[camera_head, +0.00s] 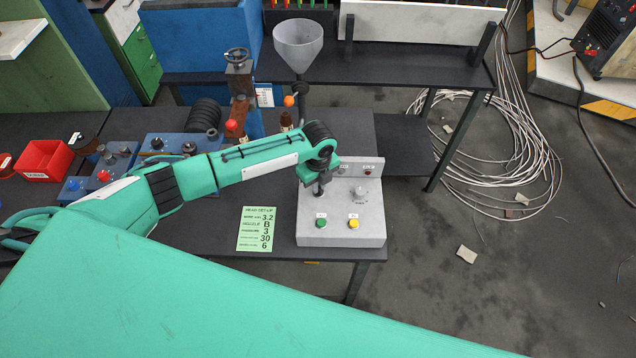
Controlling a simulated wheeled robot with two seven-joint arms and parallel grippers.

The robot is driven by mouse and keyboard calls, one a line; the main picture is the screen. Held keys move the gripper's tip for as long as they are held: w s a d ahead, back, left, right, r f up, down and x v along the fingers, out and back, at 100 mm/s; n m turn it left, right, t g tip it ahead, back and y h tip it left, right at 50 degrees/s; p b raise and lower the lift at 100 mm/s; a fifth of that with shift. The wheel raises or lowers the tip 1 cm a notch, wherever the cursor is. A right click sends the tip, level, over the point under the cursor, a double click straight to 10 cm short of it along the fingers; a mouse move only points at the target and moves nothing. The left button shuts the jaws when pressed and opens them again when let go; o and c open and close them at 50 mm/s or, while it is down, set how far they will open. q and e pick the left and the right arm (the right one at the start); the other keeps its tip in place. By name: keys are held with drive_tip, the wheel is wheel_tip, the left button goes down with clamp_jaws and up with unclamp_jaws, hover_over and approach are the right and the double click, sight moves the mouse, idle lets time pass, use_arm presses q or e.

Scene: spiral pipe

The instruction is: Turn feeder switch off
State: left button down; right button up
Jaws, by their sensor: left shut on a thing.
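A grey control box (342,237) stands on the dark table. Its front has a green button (320,222) and a yellow button (354,223). A grey knob (358,192) shows on the right of its top face. My left gripper (319,191) comes down over the left part of that face, level with this knob. It is shut on a small switch there, which its fingers mostly hide. The switch's label and setting cannot be read. My right gripper is not in view.
A green note card (256,229) lies left of the box. Behind are a grey funnel (298,42) and a blue machine with red and orange knobs. A red bin (44,160) sits at far left. Loose cables (500,150) lie on the floor at right.

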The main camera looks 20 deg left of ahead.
use_arm(q)
drive_tip(key=shift+w+r, duration=0.15)
drive_tip(key=c, duration=1.5)
unclamp_jaws()
wheel_tip(320, 180, up, 14)
drive_tip(key=b, duration=0.4)
